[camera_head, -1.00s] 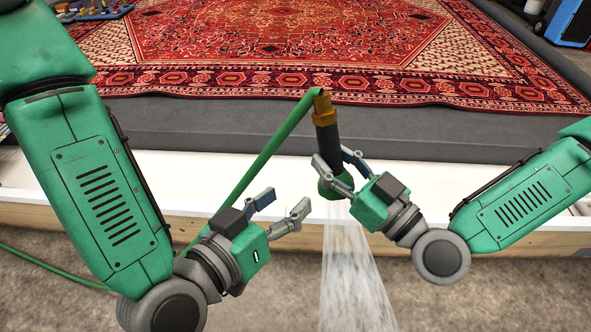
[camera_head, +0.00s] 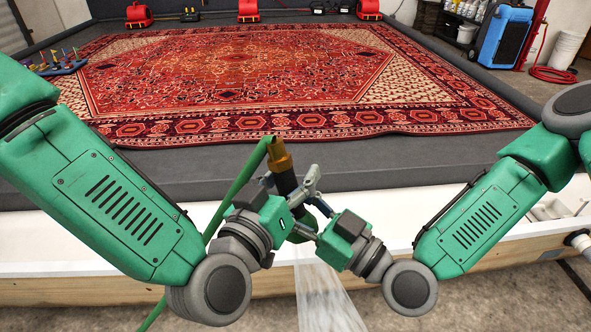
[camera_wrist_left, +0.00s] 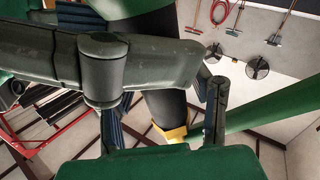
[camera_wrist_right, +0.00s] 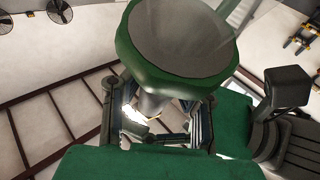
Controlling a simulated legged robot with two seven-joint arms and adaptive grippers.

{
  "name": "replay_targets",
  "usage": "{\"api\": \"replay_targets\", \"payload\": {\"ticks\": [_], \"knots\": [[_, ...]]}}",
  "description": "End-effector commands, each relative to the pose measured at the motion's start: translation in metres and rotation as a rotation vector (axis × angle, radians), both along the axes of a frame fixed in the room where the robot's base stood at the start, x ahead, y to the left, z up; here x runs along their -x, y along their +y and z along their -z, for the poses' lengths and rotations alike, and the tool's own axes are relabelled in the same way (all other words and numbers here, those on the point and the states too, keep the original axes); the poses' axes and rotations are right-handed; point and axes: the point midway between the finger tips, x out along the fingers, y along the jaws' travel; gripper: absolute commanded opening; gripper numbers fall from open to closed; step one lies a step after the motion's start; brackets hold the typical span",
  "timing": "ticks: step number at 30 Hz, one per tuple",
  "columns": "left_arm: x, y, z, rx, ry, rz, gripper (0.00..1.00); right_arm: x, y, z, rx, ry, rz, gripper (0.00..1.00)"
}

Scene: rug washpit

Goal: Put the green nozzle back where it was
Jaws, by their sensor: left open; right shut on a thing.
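The nozzle (camera_head: 286,183) has a black barrel, a brass fitting at its upper end and a green head at its lower end. A green hose (camera_head: 240,182) runs from the fitting, and water sprays down from the head. My right gripper (camera_head: 313,214) is shut on the nozzle near the head; the green head (camera_wrist_right: 180,80) fills the top of the right wrist view. My left gripper (camera_head: 289,184) is open, with its fingers on either side of the barrel. The barrel (camera_wrist_left: 166,104) shows between them in the left wrist view. Whether they touch it is unclear.
A red patterned rug (camera_head: 235,85) lies on the dark grey floor of the pit. A white ledge with a wooden front (camera_head: 440,262) runs along the near side. A tray of small coloured items (camera_head: 60,68) is at the far left; a blue machine (camera_head: 505,38) stands at the right.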

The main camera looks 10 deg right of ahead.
Motion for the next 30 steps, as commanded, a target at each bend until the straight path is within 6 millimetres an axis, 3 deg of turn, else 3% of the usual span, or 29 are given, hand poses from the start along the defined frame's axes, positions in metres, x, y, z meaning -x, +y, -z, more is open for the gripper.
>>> {"api": "replay_targets", "payload": {"ticks": [13, 14, 17, 18, 23, 24, 25, 26, 30], "knots": [[-0.0094, -0.0073, 0.0000, -0.001, 0.001, 0.000, 0.47, 0.0000, 0.0004, -0.0010, -0.001, -0.002, 0.000, 0.00], [-0.0093, -0.0073, 0.0000, -0.001, 0.001, 0.000, 0.40, 0.0000, 0.0004, -0.0010, -0.001, -0.002, 0.000, 0.00], [-0.0093, -0.0073, 0.0001, -0.001, 0.001, 0.000, 0.05, 0.0000, 0.0004, -0.0010, -0.001, -0.002, 0.000, 0.00], [-0.0092, -0.0073, 0.0002, -0.001, 0.001, 0.000, 0.00, 0.0000, 0.0004, -0.0010, -0.001, -0.002, 0.000, 0.00], [-0.0080, -0.0081, 0.0001, 0.000, 0.001, 0.003, 0.00, -0.0005, 0.0002, -0.0007, 0.000, -0.001, 0.001, 0.00], [-0.0080, -0.0084, -0.0007, 0.001, 0.000, 0.004, 0.00, -0.0006, 0.0000, -0.0006, 0.000, -0.001, 0.001, 0.32], [-0.0080, -0.0085, -0.0007, 0.002, -0.001, 0.005, 0.00, -0.0007, 0.0000, -0.0005, 0.000, -0.001, 0.002, 0.43], [-0.0080, -0.0085, -0.0007, 0.002, -0.001, 0.005, 0.00, -0.0007, 0.0000, -0.0005, 0.000, -0.001, 0.002, 0.50], [-0.0086, -0.0080, -0.0007, 0.001, 0.000, 0.003, 0.00, -0.0004, 0.0001, -0.0004, 0.000, -0.001, 0.001, 0.50]]}}
